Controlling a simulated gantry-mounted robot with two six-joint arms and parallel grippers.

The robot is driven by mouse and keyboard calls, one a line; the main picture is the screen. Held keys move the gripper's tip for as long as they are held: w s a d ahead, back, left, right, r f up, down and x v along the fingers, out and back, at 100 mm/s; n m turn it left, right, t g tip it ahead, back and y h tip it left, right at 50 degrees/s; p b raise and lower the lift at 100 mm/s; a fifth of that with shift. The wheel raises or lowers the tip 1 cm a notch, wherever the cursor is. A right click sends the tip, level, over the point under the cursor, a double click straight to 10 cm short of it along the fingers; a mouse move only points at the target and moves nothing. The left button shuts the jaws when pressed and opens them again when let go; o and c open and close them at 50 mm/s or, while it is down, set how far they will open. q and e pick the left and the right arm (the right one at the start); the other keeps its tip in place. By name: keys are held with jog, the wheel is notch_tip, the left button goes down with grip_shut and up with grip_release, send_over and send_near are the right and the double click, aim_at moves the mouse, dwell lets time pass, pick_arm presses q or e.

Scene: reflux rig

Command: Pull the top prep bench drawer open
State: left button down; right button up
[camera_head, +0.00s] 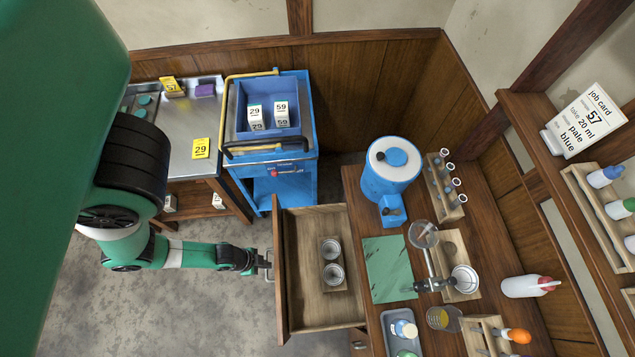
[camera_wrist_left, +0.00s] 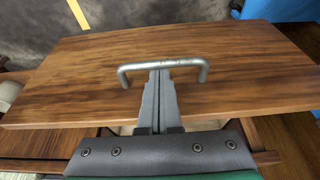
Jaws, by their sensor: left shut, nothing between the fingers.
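The top prep bench drawer (camera_head: 310,311) stands pulled out from the wooden prep bench (camera_head: 455,337) in the head view. A holder with two metal cups (camera_head: 333,262) sits inside it. The drawer's wooden front (camera_wrist_left: 230,52) fills much of the left wrist view, with a grey metal bar handle (camera_wrist_left: 165,63) on it. My left gripper (camera_head: 266,265) is at the drawer front. In the left wrist view its fingers (camera_wrist_left: 160,78) are shut together with their tips at the handle's middle. Nothing shows between the fingers. My right gripper is not in view.
A blue cart (camera_head: 287,186) stands behind the drawer, beside a metal-topped table (camera_head: 187,133). The bench top carries a blue and white vessel (camera_head: 390,170), a green mat (camera_head: 388,272), a tube rack (camera_head: 444,187) and a white bottle (camera_head: 524,286). Grey floor (camera_head: 205,305) is open left of the drawer.

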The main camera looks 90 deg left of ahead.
pick_arm(q)
jog(key=shift+s, duration=0.1)
dwell(0.3)
jog(key=p+v, duration=0.9)
jog(key=v, duration=0.1)
